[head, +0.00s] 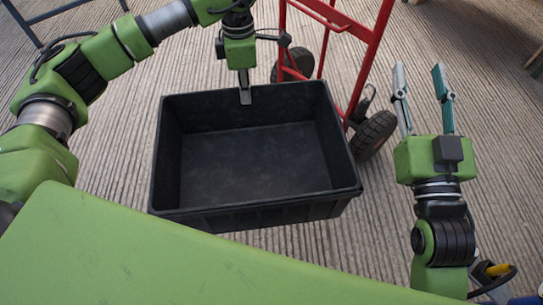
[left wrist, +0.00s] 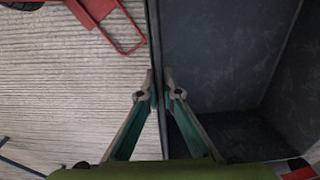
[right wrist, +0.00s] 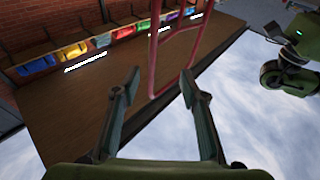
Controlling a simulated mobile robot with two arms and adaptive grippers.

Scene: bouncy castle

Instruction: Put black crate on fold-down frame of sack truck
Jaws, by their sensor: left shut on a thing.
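The black crate (head: 255,216) is open, empty and roughly level in front of me; I cannot tell whether it touches the floor. My left gripper (head: 245,97) is shut on its far wall, near the middle of the rim. The left wrist view shows the fingers (left wrist: 160,88) on either side of the crate wall (left wrist: 225,50). The red sack truck (head: 369,60) stands just behind the crate, to the right. In the left wrist view a red loop of the truck (left wrist: 128,48) shows; its fold-down frame is not clear. My right gripper (head: 419,72) is open and empty, right of the crate.
The truck's black wheel (head: 373,136) is close to the crate's right side. The ribbed floor (head: 110,130) is clear left of the crate. In the right wrist view, several coloured bins (right wrist: 72,52) line a brick wall.

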